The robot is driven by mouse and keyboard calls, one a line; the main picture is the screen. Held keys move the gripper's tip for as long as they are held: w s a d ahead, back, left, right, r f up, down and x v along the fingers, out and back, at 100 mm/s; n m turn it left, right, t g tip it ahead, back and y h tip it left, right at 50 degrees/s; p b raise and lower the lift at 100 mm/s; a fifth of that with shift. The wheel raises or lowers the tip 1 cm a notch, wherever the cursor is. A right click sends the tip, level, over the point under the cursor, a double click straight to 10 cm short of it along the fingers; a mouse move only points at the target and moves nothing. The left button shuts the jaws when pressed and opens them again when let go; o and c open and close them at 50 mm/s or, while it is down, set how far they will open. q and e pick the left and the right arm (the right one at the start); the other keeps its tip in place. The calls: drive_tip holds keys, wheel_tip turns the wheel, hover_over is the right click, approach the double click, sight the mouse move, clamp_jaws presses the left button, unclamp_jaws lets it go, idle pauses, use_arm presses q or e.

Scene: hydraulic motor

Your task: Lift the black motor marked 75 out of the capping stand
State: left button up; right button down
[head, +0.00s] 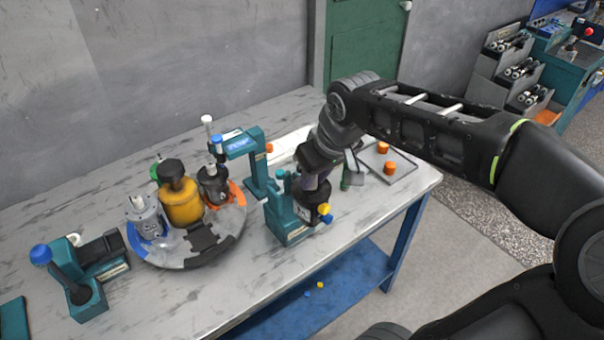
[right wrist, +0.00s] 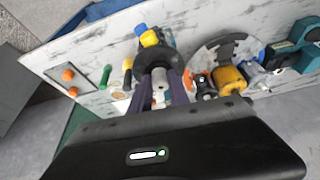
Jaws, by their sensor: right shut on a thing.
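The black motor (head: 316,194) sits at the teal capping stand (head: 289,228), low beside its column. A blue cap and a yellow cap show on the motor's near side. My right gripper (head: 317,180) reaches down from above and is shut on the motor's upper part. In the right wrist view the two purple-grey fingers (right wrist: 160,80) flank a pale shaft, with the black motor body (right wrist: 154,58) beyond them. The marking 75 is not readable. I cannot tell whether the motor still touches the stand. My left gripper is not in view.
A round fixture (head: 233,232) to the left holds a grey motor (head: 145,218), a yellow motor (head: 181,203) and another black motor (head: 212,185). A teal lever press (head: 84,272) stands far left. A grey tray (head: 401,167) with orange caps lies right. The front table is clear.

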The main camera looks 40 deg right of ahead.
drive_tip(key=shift+s+a+r+b, duration=0.1)
drive_tip(key=shift+s+r, duration=0.35)
drive_tip(key=shift+s, duration=0.3)
drive_tip(key=shift+s+a+r+b, duration=0.15)
drive_tip(key=shift+s+r, duration=0.3)
drive_tip(key=shift+s, duration=0.3)
drive_tip(key=shift+s+d+r+b, duration=0.1)
drive_tip(key=shift+s+r, duration=0.35)
drive_tip(key=shift+s, duration=0.3)
